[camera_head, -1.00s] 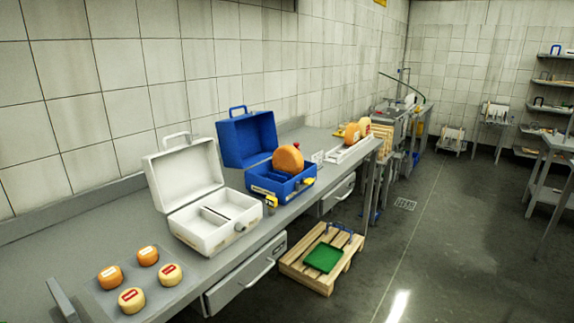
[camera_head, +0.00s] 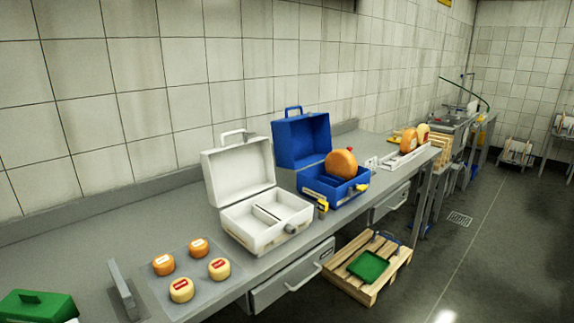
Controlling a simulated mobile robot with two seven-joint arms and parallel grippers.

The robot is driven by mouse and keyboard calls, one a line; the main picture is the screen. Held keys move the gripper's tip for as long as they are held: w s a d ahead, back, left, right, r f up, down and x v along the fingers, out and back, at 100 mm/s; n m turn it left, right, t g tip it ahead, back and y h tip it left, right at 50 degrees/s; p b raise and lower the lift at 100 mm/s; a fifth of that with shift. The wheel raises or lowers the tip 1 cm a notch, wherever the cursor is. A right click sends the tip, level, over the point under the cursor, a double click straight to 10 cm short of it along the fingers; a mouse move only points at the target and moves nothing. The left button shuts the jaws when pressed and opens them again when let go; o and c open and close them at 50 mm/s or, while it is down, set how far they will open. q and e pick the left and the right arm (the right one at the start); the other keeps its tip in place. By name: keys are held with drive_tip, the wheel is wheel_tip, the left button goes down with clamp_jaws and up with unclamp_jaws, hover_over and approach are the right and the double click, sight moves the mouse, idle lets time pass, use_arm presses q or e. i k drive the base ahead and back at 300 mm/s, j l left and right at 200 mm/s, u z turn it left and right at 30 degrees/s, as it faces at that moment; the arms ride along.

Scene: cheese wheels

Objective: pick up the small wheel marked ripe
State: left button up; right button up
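Several small cheese wheels sit on a thin grey mat (camera_head: 199,294) on the counter at the lower left. Two are darker orange with pale labels: one at the left (camera_head: 163,264) and one at the back (camera_head: 199,248). Two are paler yellow with red labels: one at the front (camera_head: 181,290) and one at the right (camera_head: 219,269). The label writing is too small to read, so I cannot tell which wheel is marked ripe. Neither of my grippers is in view.
An open white case (camera_head: 240,181) with an empty divided base stands behind the mat. An open blue case (camera_head: 302,140) holds a large orange wheel (camera_head: 341,163). A grey upright plate (camera_head: 123,289) and green box (camera_head: 36,305) are left of the mat. A pallet (camera_head: 345,279) is on the floor.

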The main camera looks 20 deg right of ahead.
sight(340, 163)
drive_tip(key=i+l+u, duration=0.1)
drive_tip(key=l+u, duration=1.05)
drive_tip(key=l, duration=0.45)
drive_tip(key=l+u, duration=0.1)
drive_tip(key=l, duration=0.8)
drive_tip(key=k+l+u, duration=0.1)
drive_tip(key=l, duration=0.8)
